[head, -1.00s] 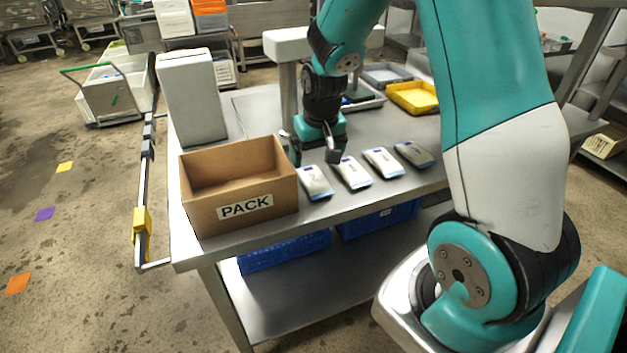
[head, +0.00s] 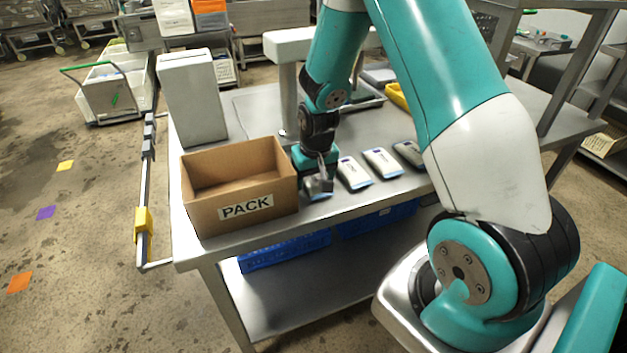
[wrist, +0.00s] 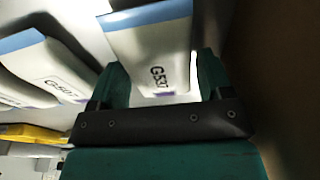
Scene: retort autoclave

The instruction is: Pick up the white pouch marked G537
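The white pouch marked G537 (wrist: 150,45) lies on the metal table, its printed code readable in the wrist view. It is the leftmost pouch of the row, and only its front part (head: 321,196) shows in the head view, beneath my gripper (head: 317,182). In the wrist view my gripper (wrist: 162,68) is open, with one teal finger on each side of the pouch's near end. I cannot tell whether either finger touches it.
An open cardboard box marked PACK (head: 215,209) stands close to the left of my gripper. Other white pouches lie to the right, the nearest one (head: 353,173) close by. A tall grey box (head: 192,97) stands behind the PACK box on the table (head: 225,242).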

